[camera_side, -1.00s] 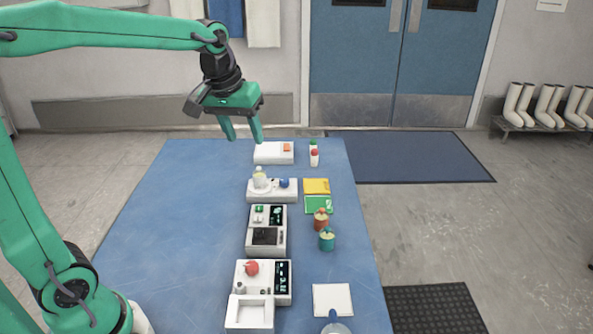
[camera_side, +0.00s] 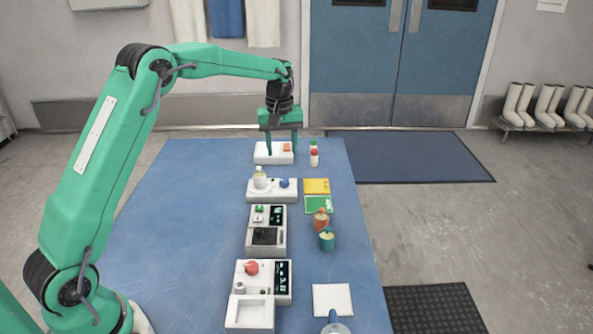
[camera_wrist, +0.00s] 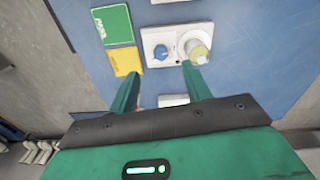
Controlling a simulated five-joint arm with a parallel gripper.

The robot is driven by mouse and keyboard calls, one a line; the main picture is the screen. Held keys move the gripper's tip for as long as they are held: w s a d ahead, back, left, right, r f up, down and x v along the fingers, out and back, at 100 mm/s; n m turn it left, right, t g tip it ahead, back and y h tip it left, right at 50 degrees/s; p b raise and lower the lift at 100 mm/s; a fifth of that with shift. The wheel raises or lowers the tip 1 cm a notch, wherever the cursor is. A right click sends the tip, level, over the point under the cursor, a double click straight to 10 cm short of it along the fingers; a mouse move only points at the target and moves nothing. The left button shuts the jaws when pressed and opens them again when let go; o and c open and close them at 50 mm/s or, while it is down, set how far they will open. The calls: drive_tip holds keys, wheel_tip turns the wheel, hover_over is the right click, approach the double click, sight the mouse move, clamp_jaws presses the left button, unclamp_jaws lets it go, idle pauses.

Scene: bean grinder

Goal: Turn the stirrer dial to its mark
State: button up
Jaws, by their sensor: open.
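The stirrer (camera_side: 262,194) is a white unit on the blue table with a round plate and a blue dial (camera_side: 284,183) to the right of the plate. A pale vessel with a yellowish top (camera_side: 259,178) stands on the plate. In the wrist view the blue dial (camera_wrist: 160,52) shows just ahead of the fingertips, with the yellowish vessel (camera_wrist: 199,54) to its right. The dial's mark is too small to make out. My gripper (camera_side: 282,148) points down, open and empty, at the far white box, beyond the stirrer. It also shows in the wrist view (camera_wrist: 160,75).
The white box (camera_side: 264,155) with an orange switch is behind the stirrer, by small bottles (camera_side: 314,158). Yellow (camera_side: 316,186) and green (camera_side: 318,205) packets lie right of the stirrer. Two more white units (camera_side: 266,238) (camera_side: 262,298) stand nearer. The table's left side is clear.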

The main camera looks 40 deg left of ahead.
sight(284, 180)
drive_tip(key=shift+n, duration=0.4)
drive_tip(key=f, duration=0.1)
drive_tip(key=w+a+f, duration=0.1)
drive_tip(key=f, duration=0.1)
drive_tip(key=shift+w+a+f, duration=0.2)
drive_tip(key=shift+w+f, duration=0.15)
drive_tip(key=shift+w, duration=0.05)
drive_tip(key=shift+f, duration=3.9)
drive_tip(key=shift+c, duration=0.2)
drive_tip(key=c, duration=1)
